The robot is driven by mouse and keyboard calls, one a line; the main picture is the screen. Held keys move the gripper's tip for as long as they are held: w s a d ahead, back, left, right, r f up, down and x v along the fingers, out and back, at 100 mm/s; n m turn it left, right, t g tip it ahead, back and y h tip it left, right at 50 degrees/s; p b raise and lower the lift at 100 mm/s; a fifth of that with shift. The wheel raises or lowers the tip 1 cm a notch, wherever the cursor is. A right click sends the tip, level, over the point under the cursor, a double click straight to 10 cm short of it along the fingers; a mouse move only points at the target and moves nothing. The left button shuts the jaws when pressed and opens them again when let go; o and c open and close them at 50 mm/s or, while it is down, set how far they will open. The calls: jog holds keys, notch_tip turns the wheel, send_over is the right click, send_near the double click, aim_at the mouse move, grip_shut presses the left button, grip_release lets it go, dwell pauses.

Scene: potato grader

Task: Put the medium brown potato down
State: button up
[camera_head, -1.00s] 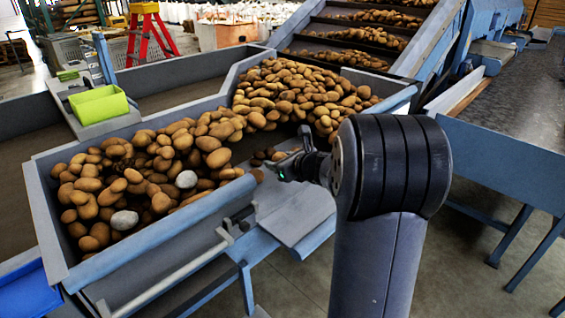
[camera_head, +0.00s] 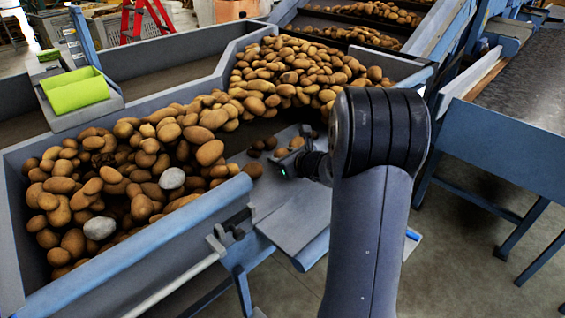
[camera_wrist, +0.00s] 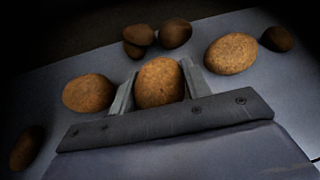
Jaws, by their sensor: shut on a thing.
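In the wrist view a medium brown potato (camera_wrist: 160,82) sits between the two fingers of my gripper (camera_wrist: 158,88), which is shut on it. Other brown potatoes lie around it on a grey surface (camera_wrist: 225,110): one to the left (camera_wrist: 89,93), a larger one to the right (camera_wrist: 230,54), and several darker ones behind. I cannot tell whether the held potato touches the surface. In the head view my gripper (camera_head: 288,167) is at the inner end of the heap, by the near edge of the grader, and my arm hides much of it; the held potato cannot be made out there.
A long heap of potatoes (camera_head: 270,85) fills the blue-grey trough (camera_head: 140,232), with two pale grey lumps (camera_head: 99,228) in it. A flat grey plate (camera_head: 290,225) juts out below my gripper. A green bin (camera_head: 78,94) stands at the left. A dark-topped table (camera_head: 525,75) is at the right.

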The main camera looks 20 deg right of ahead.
jog(key=shift+f, duration=0.7)
jog(key=shift+f+b, duration=0.2)
jog(key=shift+b, duration=0.1)
jog(key=o, duration=1)
jog(key=shift+r, duration=0.15)
jog(key=shift+r+p, duration=0.2)
jog(key=shift+p, duration=0.2)
jog(key=v, duration=1.2)
jog(key=shift+f, duration=0.15)
